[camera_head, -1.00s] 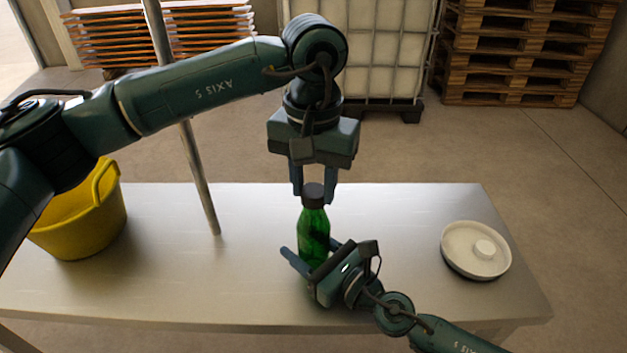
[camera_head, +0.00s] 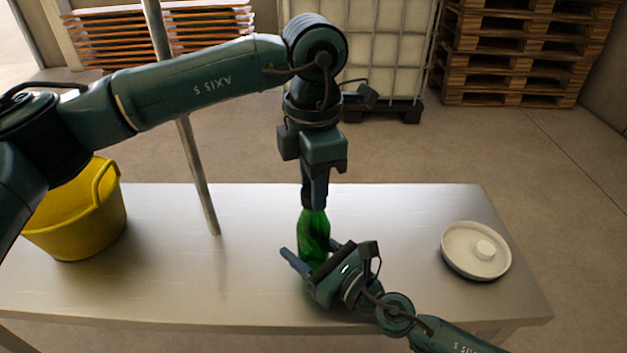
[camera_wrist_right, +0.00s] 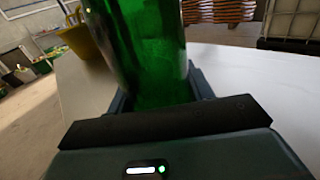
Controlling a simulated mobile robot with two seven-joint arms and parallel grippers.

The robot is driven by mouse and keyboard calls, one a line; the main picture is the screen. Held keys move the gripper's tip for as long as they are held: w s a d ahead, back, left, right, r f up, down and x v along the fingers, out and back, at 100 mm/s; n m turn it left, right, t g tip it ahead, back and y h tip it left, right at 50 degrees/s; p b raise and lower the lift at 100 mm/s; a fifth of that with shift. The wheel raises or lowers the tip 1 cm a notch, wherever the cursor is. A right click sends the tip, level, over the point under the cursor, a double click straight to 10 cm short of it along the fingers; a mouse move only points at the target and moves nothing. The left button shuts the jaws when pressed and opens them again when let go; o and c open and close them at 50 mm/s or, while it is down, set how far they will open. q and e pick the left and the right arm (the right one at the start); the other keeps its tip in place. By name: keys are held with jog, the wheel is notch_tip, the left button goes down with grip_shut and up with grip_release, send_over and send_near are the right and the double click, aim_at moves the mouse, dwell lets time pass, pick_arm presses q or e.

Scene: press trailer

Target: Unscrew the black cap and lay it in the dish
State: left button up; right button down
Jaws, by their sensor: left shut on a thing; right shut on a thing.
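The green bottle (camera_head: 313,232) stands upright on the metal table and fills the middle of the right wrist view (camera_wrist_right: 150,55). My right gripper (camera_head: 314,262) is shut on its lower body from the front right. My left gripper (camera_head: 313,201) points straight down over the bottle's top and is shut on the black cap. The fingers hide nearly all of the cap, so I cannot tell whether it still touches the bottle neck. The round white dish (camera_head: 453,262) lies on the right of the table, with a small pale raised disc in its middle.
A yellow bucket (camera_head: 75,228) stands on the table's left end. A metal pole (camera_head: 195,165) rises between it and the bottle. The table (camera_head: 390,225) is clear between bottle and dish. Pallets (camera_head: 515,55) and a caged white tank (camera_head: 385,50) stand behind.

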pick_arm(q)
jog(key=n, duration=1.7)
jog(key=shift+n, duration=0.3)
jog(key=n, duration=0.5)
jog(key=shift+r+n, duration=0.1)
jog(key=shift+n, duration=0.3)
jog(key=shift+r, duration=0.15)
jog(key=shift+r, duration=0.95)
